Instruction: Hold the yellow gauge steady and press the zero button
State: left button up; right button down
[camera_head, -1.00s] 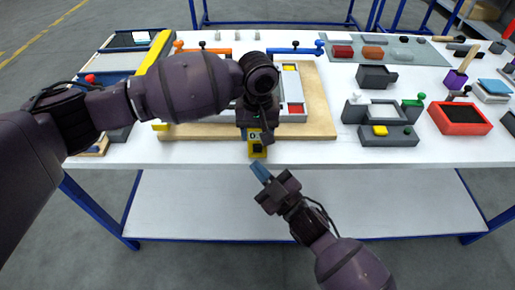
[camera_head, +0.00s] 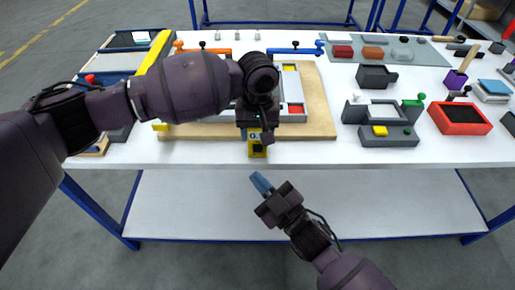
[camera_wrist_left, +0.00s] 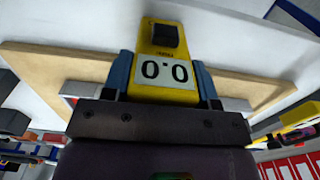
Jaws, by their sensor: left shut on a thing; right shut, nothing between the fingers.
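The yellow gauge (camera_head: 257,150) is at the front edge of the wooden board. In the left wrist view the gauge (camera_wrist_left: 165,90) has a white display reading 0.0 and a black button (camera_wrist_left: 165,35) at its far end. My left gripper (camera_wrist_left: 166,82) is shut on the gauge, with a blue finger on each side of it. In the head view my left gripper (camera_head: 256,130) partly covers the gauge. My right gripper (camera_head: 261,183) is shut and empty, in front of the table edge and below the gauge in the picture, apart from it.
The wooden board (camera_head: 325,120) carries a grey frame with orange and blue clamps behind. The white table's (camera_head: 210,160) front strip is mostly clear.

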pick_arm(q)
jog(key=o, duration=1.1)
